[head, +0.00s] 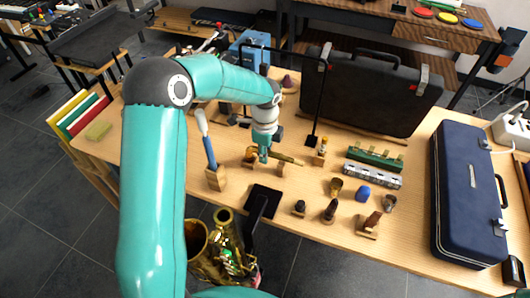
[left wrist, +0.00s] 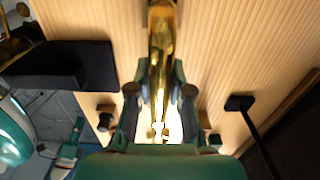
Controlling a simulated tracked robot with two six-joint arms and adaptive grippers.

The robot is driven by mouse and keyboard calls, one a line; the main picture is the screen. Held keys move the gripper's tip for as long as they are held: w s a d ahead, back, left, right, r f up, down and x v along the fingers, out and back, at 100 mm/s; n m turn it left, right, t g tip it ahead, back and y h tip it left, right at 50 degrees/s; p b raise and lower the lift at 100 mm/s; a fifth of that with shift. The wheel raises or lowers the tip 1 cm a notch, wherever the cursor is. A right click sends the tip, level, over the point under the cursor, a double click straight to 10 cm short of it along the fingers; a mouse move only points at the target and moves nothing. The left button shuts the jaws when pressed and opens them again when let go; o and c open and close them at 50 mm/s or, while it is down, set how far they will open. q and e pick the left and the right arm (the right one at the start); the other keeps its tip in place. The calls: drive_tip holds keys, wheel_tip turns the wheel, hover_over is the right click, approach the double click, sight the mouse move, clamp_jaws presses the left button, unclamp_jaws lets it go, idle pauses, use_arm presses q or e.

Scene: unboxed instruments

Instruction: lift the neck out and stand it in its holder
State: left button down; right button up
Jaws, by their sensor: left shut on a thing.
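The neck (head: 288,159) is a curved golden brass tube above the middle of the wooden table. My left gripper (head: 264,156) reaches down on it and is shut on it. In the left wrist view the neck (left wrist: 162,40) runs from the top edge down between the fingers of my left gripper (left wrist: 160,95). Its lower end is bright between them. A small wooden block (head: 281,170) stands just beside the neck. I cannot tell whether the neck touches it or which wooden piece is its holder. My right gripper does not show clearly in either view.
A thin black stand (head: 312,141) rises behind. Mouthpieces and small parts lie right of the gripper. A blue case (head: 462,190) fills the right end.

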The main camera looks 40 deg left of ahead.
use_arm(q)
drive_tip(key=shift+f+b, duration=0.4)
drive_tip(key=shift+f, duration=0.15)
idle(0.8)
idle(0.4)
drive_tip(key=c, duration=1)
unclamp_jaws()
wheel_tip(320, 180, up, 12)
